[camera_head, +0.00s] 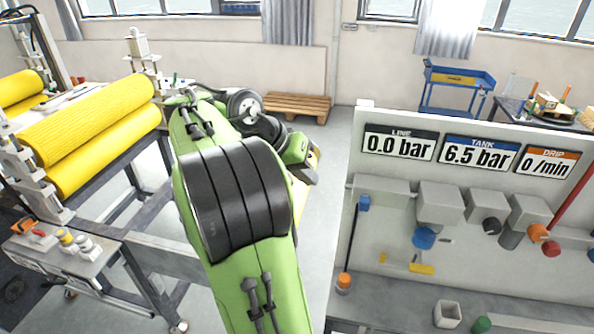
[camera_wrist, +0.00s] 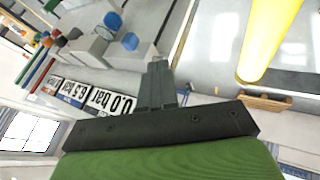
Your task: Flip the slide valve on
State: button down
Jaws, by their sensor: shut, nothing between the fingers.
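A wall panel (camera_head: 450,170) on the right carries several grey boxes with coloured fittings. A small blue fitting (camera_head: 364,202) sits at its left end, above a thin dark line. A larger blue fitting (camera_head: 423,237) with a short grey lever hangs further right. I cannot tell for certain which fitting is the slide valve, or its position. In the wrist view, my gripper (camera_wrist: 157,66) is shut and empty, its fingers together. It is apart from the panel. Two blue parts (camera_wrist: 130,41) show left of the fingertips. The fingers are not clear in the head view.
Displays read LINE 0.0 bar (camera_head: 399,143), TANK 6.5 bar (camera_head: 477,153) and DRIP 0 /min (camera_head: 545,161). A machine with yellow rollers (camera_head: 90,130) stands at left. A wooden pallet (camera_head: 291,105) lies behind. A ledge (camera_head: 400,300) holds small items below the panel.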

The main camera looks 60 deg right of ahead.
aim_at(364, 204)
jog(key=s+d+f+b, duration=0.4)
jog(key=s+d+f, duration=0.1)
jog(key=s+f, duration=0.2)
jog(key=shift+s+d+f+b, duration=0.2)
jog(key=shift+s+f+b, duration=0.15)
jog(key=shift+f+b, duration=0.1)
dwell(0.4)
jog(key=s+d, duration=0.1)
jog(key=s, duration=0.5)
jog(key=shift+s+d+b, duration=0.25)
jog(key=shift+b, duration=0.05)
